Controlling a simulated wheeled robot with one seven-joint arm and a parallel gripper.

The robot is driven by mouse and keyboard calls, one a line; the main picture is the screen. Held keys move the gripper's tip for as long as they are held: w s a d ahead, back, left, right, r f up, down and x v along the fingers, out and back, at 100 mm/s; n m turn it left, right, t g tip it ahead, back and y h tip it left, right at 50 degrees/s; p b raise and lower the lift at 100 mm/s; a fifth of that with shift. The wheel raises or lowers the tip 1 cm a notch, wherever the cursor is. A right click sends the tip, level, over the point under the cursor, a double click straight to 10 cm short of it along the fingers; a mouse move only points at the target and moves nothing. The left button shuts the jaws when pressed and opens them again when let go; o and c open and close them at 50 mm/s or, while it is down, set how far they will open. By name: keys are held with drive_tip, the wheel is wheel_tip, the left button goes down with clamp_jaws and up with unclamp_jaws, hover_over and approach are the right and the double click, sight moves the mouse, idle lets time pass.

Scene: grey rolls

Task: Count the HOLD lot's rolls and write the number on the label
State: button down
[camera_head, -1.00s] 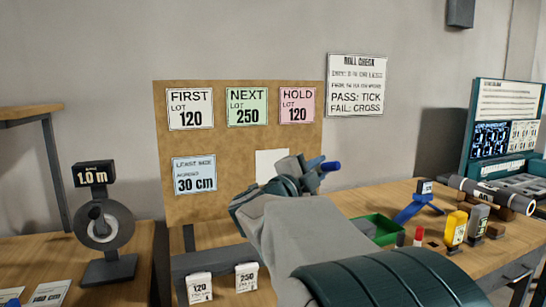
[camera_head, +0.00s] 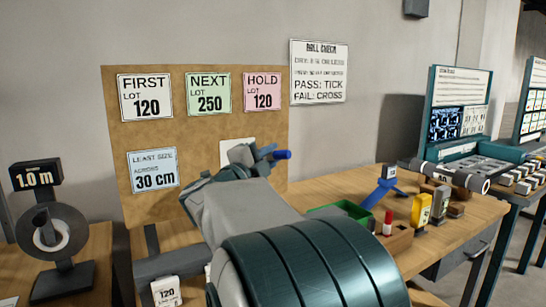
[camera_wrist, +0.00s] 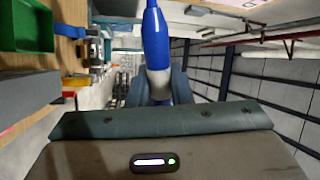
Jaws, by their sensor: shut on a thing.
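My gripper (camera_head: 258,154) is shut on a blue pen (camera_head: 282,155), which points right in the head view. In the wrist view the blue and white pen (camera_wrist: 155,35) stands between the fingers (camera_wrist: 158,88). A blank white card (camera_head: 236,146) is on the brown board, partly hidden behind my gripper; I cannot tell whether the pen touches it. The pink HOLD card (camera_head: 263,92) on the board reads LOT 120. A long grey roll (camera_head: 450,175) lies at the right of the bench. I cannot make out any rolls marked as the HOLD lot.
The board (camera_head: 200,128) also holds FIRST, NEXT and LEAST SIZE 30 cm cards. A green tray (camera_head: 340,212), blue stand (camera_head: 385,190) and yellow item (camera_head: 420,210) stand on the bench (camera_head: 345,185). A 1.0 m counter (camera_head: 37,174) stands left.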

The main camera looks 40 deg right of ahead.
drive_tip(key=w+d+f+b, duration=0.1)
drive_tip(key=w+f+b, duration=0.1)
drive_tip(key=w+f, duration=0.2)
wheel_tip(320, 180, up, 5)
drive_tip(key=p, duration=0.3)
drive_tip(key=shift+w+r, duration=0.1)
drive_tip(key=shift+r, duration=0.05)
idle(0.5)
drive_tip(key=shift+w+d, duration=0.15)
drive_tip(key=shift+w, duration=0.45)
idle(2.1)
drive_tip(key=shift+f+b, duration=1.5)
drive_tip(key=shift+b, duration=0.15)
idle(1.5)
drive_tip(key=shift+f+b, duration=0.3)
